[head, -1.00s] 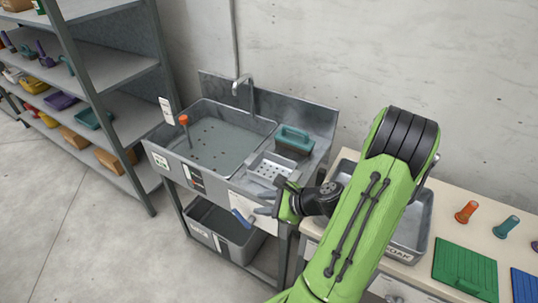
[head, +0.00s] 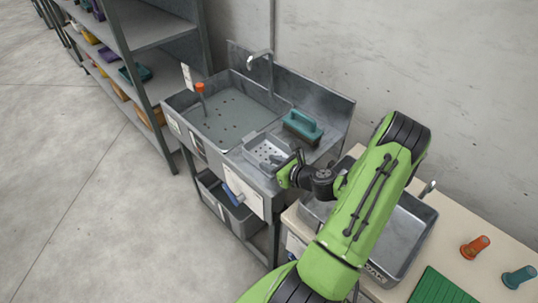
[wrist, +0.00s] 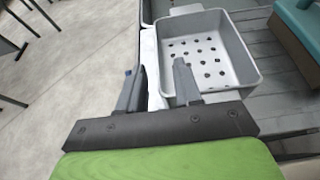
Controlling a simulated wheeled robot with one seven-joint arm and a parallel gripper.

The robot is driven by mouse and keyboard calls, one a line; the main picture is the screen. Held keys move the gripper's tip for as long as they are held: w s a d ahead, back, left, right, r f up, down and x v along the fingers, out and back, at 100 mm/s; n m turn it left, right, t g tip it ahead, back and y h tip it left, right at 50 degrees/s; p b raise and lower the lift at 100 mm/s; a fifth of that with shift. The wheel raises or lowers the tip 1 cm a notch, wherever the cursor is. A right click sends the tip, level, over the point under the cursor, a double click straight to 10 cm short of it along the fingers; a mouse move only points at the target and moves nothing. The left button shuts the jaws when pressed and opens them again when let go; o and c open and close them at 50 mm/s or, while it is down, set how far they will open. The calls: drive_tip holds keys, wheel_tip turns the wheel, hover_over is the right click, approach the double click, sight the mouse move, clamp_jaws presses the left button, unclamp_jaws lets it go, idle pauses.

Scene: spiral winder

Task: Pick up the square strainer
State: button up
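The square strainer (head: 266,152) is a small light grey tray with rows of holes in its floor. It sits on the sink unit's drainboard, right of the basin. In the wrist view the strainer (wrist: 248,62) fills the upper middle. My gripper (head: 284,163) is at its near right side in the head view. In the wrist view my gripper (wrist: 158,82) is open, one finger left of the strainer's left wall and the other overlapping its inside. I cannot tell whether either finger touches the wall. The strainer's near corner is partly hidden by my gripper.
A teal-handled brush (head: 302,127) stands close behind the strainer. The sink basin (head: 228,120) holds an orange-topped tool (head: 200,90). A faucet (head: 262,57) rises behind. A grey bin (head: 232,210) sits below. A metal tray (head: 412,225) lies right, under my arm.

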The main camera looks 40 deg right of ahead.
sight(257, 159)
drive_tip(key=x, duration=0.6)
drive_tip(key=shift+a, duration=0.15)
clamp_jaws()
drive_tip(key=shift+r, duration=0.1)
